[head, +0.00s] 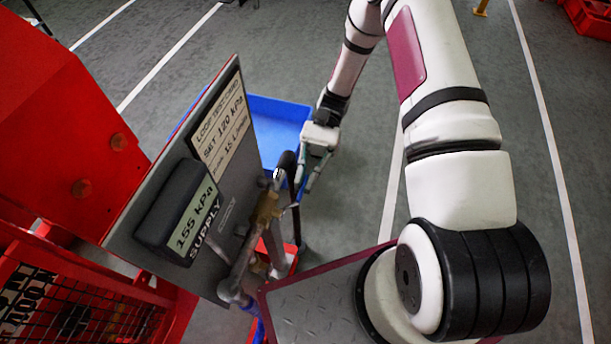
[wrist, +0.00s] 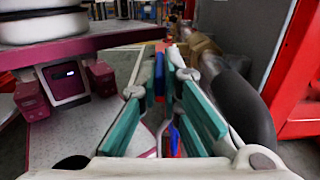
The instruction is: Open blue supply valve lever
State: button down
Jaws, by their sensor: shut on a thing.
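The grey supply panel (head: 215,205) carries a dark gauge box (head: 172,215) reading 155 kPa and the word SUPPLY. A brass valve body (head: 265,208) sits on the pipe at the panel's right edge. My gripper (head: 304,178) is at the right of this valve, its teal fingers pointing down toward it. In the wrist view the blue lever (wrist: 159,74) shows as a narrow upright strip between the finger pads, and my gripper (wrist: 160,88) is shut on it. In the head view the lever is mostly hidden by the fingers and a dark rounded part.
A blue tray (head: 278,112) lies on the floor behind the panel. Red machine housing (head: 75,125) and a mesh guard (head: 95,305) fill the left. A thick dark pipe (wrist: 243,108) runs close to the right finger. Grey floor is open behind and right of my arm.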

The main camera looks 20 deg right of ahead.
jog(key=c, duration=1.8)
grip_release()
jog(key=shift+o, duration=0.2)
jog(key=v, duration=1.2)
jog(key=shift+d, duration=0.1)
